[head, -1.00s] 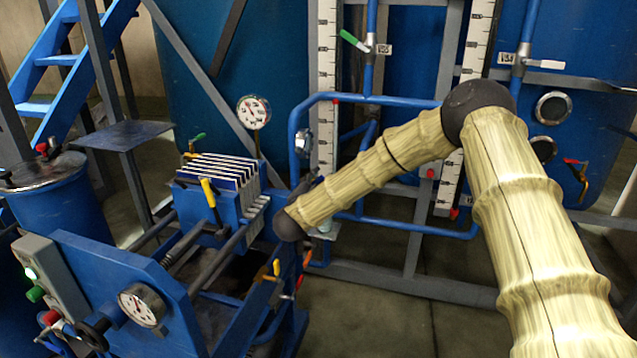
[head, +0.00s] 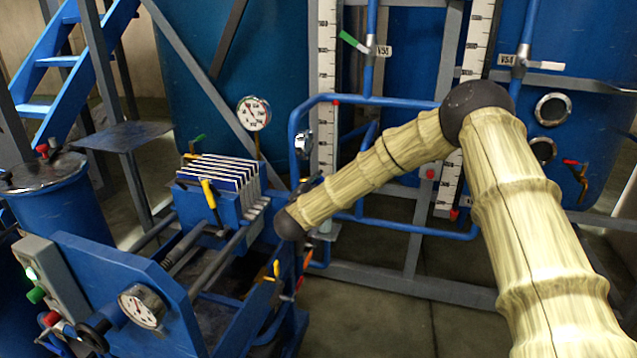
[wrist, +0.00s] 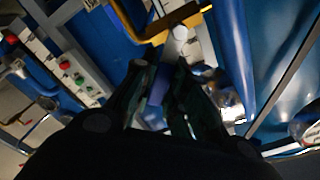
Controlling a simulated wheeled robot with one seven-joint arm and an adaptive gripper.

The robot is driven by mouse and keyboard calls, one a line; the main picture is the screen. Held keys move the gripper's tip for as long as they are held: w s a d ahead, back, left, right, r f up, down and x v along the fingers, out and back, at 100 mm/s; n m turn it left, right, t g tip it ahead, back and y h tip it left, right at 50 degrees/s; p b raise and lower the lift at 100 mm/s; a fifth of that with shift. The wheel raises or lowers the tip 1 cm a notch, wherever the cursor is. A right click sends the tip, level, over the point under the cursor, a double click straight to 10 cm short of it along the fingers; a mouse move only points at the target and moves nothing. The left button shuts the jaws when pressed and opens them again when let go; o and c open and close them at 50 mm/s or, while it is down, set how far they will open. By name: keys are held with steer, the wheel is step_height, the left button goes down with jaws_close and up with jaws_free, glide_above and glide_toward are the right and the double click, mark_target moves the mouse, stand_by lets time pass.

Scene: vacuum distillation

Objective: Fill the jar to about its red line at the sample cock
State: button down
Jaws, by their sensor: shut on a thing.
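My gripper (wrist: 168,85) shows in the wrist view as two dark fingers close together, shut on a small blue piece (wrist: 158,88). A grey bar with a pale round end (wrist: 180,36) extends beyond the fingertips; together they look like a cock lever, but the dark picture leaves this unsure. A yellow bent bar (wrist: 150,35) crosses just past the fingertips. In the head view my forearm hides most of the gripper beside the filter press. A small pale patch (head: 325,227) shows behind the forearm; I cannot tell whether it is the jar. No red line or liquid level is visible.
The blue filter press (head: 120,270) with its gauge and plates stands at left. Blue pipes (head: 400,226), grey frame bars and white level scales (head: 328,60) stand behind the arm. Valve levers with red and yellow grips (head: 276,268) are close below the wrist. Floor is clear at lower centre.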

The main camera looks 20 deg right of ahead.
steer(key=shift+w+a+r+n+p, duration=0.1)
steer(key=shift+a+r+n+p, duration=0.25)
steer(key=shift+n+p, duration=0.55)
steer(key=n+p, duration=0.2)
steer(key=p, duration=0.1)
steer(key=shift+w+a+r, duration=0.25)
steer(key=shift+a+r, duration=0.1)
steer(key=n+p, duration=0.1)
steer(key=a+n+p, duration=0.1)
steer(key=n, duration=0.1)
steer(key=shift+w+n+p, duration=0.3)
steer(key=shift+w, duration=0.1)
steer(key=shift+w+a+f+n+p, duration=0.15)
steer(key=shift+a+n+p, duration=0.2)
steer(key=shift+n, duration=0.35)
steer(key=c, duration=1.4)
jaws_free()
steer(key=v, duration=1.2)
